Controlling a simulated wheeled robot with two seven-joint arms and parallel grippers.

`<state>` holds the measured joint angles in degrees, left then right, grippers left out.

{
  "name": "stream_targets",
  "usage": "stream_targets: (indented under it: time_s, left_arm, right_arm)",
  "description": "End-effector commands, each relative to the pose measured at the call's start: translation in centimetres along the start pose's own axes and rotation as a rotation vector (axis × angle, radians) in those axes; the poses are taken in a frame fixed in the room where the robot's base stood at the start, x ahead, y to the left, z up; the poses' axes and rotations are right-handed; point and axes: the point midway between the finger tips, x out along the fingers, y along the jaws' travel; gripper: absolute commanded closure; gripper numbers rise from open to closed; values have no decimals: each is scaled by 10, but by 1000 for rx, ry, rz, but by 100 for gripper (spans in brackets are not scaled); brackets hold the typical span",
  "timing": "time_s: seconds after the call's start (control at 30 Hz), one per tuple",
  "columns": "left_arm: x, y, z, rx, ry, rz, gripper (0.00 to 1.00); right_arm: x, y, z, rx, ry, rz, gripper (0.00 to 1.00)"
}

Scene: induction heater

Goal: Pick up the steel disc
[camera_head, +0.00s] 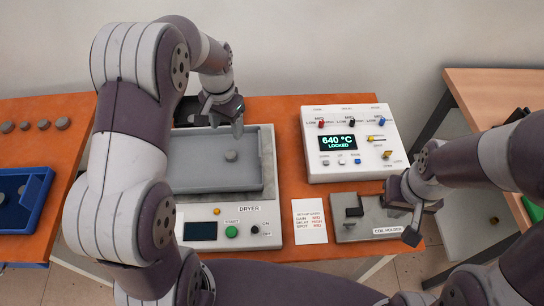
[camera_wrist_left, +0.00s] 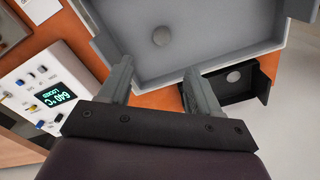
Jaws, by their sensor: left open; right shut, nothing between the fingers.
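A grey steel disc (camera_head: 231,156) lies on the floor of the grey dryer tray (camera_head: 187,182); the disc also shows in the left wrist view (camera_wrist_left: 160,37). My left gripper (camera_head: 226,118) is over the tray's back edge, open and empty. In the left wrist view its spread fingers (camera_wrist_left: 160,74) point toward the tray, and the disc lies beyond them, apart from both. A second grey disc (camera_wrist_left: 233,77) sits in a small black holder (camera_wrist_left: 262,80) beside the tray. My right gripper (camera_head: 411,226) is shut and empty by the coil holder.
The coil holder (camera_head: 353,228) stands at the front right. A white control box (camera_head: 350,170) reads 640 °C LOCKED. Several discs (camera_head: 43,125) and a blue tray (camera_head: 45,190) are on the left table. A printed card (camera_head: 309,222) lies beside the dryer.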

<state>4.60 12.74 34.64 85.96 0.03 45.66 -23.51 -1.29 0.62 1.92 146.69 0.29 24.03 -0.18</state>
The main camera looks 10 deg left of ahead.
Motion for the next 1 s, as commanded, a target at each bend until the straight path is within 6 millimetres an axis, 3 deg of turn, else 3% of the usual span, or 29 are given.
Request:
stream_targets:
  time_s: [0.07,0.3,0.73,1.0]
  left_arm:
    - [-6,-1,-2,66,-13,6,37]
    - [43,0,2,92,-22,10,37]
    - [110,0,4,91,-19,9,37]
    - [118,-1,4,90,-15,7,37]
  right_arm:
    - [-2,0,0,0,1,0,100]
    - [-4,0,-1,-1,1,0,100]
    - [-12,0,-2,0,1,0,100]
    - [-12,0,-2,0,0,0,100]
